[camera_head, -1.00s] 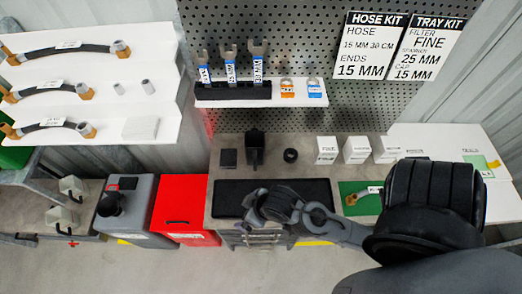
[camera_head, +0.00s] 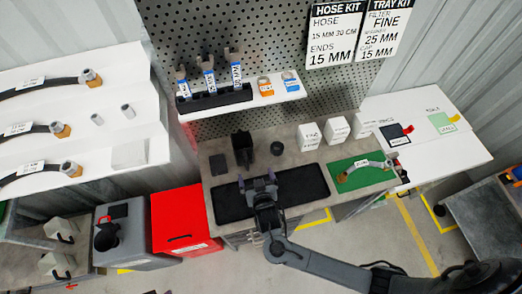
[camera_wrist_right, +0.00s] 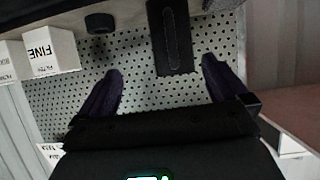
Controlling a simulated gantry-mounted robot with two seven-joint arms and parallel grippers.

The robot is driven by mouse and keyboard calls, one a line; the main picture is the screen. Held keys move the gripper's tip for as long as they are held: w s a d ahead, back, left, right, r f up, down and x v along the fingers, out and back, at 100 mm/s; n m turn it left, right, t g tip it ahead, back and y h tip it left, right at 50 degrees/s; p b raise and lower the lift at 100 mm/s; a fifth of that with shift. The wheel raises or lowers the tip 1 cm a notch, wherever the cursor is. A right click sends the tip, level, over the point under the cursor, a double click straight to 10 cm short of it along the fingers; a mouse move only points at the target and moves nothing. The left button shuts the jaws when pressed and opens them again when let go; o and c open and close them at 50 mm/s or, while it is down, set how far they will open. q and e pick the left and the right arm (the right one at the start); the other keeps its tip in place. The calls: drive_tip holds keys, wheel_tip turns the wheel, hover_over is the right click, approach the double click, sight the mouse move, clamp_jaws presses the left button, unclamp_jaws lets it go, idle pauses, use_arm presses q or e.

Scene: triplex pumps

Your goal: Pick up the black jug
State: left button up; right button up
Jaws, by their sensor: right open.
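The black jug (camera_head: 243,147) stands upright at the back of the grey bench, next to a flat dark square block. In the right wrist view, a dark upright shape that appears to be the jug (camera_wrist_right: 172,40) lies ahead, between the fingers' lines and closer to the right-hand finger. My right gripper (camera_head: 257,180) is over the black mat, in front of the jug and apart from it. Its purple fingers (camera_wrist_right: 160,70) are spread with nothing between them. My left gripper is not in view.
A small round black part (camera_head: 277,148) and white boxes (camera_head: 309,136) stand right of the jug. A shelf (camera_head: 240,100) with labelled tools hangs above it on the pegboard. A hose lies on the green mat (camera_head: 348,180). A red bin (camera_head: 180,221) stands left of the bench.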

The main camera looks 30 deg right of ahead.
sight(244, 149)
drive_tip(key=shift+t, duration=0.4)
drive_tip(key=w, duration=0.2)
drive_tip(key=w+r, duration=0.1)
drive_tip(key=w, duration=0.1)
drive_tip(key=w+r, duration=0.1)
drive_tip(key=w, duration=0.2)
drive_tip(key=shift+d+r, duration=0.1)
drive_tip(key=shift+d, duration=0.15)
drive_tip(key=shift+a+x, duration=0.15)
drive_tip(key=shift+x, duration=1.45)
drive_tip(key=shift+a+x, duration=0.1)
drive_tip(key=shift+x, duration=1.55)
drive_tip(key=shift+w, duration=0.1)
drive_tip(key=shift+c, duration=0.5)
drive_tip(key=shift+r, duration=0.1)
drive_tip(key=c, duration=1.4)
